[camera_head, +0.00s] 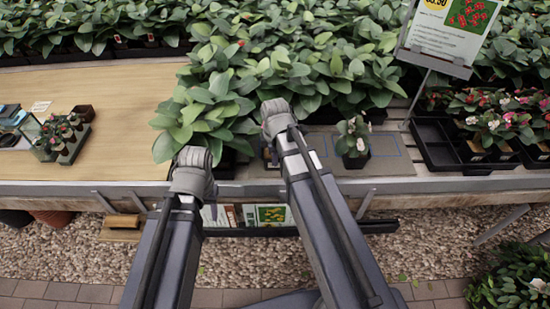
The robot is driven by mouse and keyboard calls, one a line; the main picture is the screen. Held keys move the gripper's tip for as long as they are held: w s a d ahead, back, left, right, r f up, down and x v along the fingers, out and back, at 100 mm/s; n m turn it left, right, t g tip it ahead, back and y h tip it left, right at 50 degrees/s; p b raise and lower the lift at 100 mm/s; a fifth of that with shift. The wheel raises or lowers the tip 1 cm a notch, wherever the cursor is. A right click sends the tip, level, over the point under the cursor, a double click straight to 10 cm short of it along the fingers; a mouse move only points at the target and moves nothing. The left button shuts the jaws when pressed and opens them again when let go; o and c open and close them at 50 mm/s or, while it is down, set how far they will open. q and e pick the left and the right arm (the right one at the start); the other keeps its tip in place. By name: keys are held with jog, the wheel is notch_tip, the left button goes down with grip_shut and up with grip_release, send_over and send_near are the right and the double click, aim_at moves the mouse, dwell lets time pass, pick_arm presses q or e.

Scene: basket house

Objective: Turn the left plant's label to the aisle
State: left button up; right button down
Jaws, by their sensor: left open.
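A small potted plant (353,136) with pale flowers stands upright in a black pot on a dark mat (388,158) with blue outlines. No label on it can be made out. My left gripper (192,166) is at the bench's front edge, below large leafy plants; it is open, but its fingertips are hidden. My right gripper (274,118) is left of the small plant and apart from it; its jaws are hidden by the arm. A dark patch with an orange-brown spot shows beside the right arm; I cannot tell whether it is another plant's pot.
Dense leafy plants (300,65) fill the back. A sign (446,30) on a post and black trays (440,142) with flowers stand right. A small planter (66,136) is on the left wooden top (125,110), which has bare room.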

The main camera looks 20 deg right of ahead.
jog(key=c, duration=1)
grip_release()
jog(key=shift+r, duration=0.15)
notch_tip(320, 180, up, 8)
jog(key=p, duration=0.7)
jog(key=shift+s+a+f+p, duration=0.15)
jog(key=shift+s+f+p, duration=0.1)
jog(key=shift+s+p, duration=0.2)
jog(key=s+a+m+g, duration=0.1)
jog(key=s+a+m, duration=1)
jog(key=s+a, duration=0.1)
jog(key=shift+s+h, duration=0.25)
jog(key=shift+h, duration=0.15)
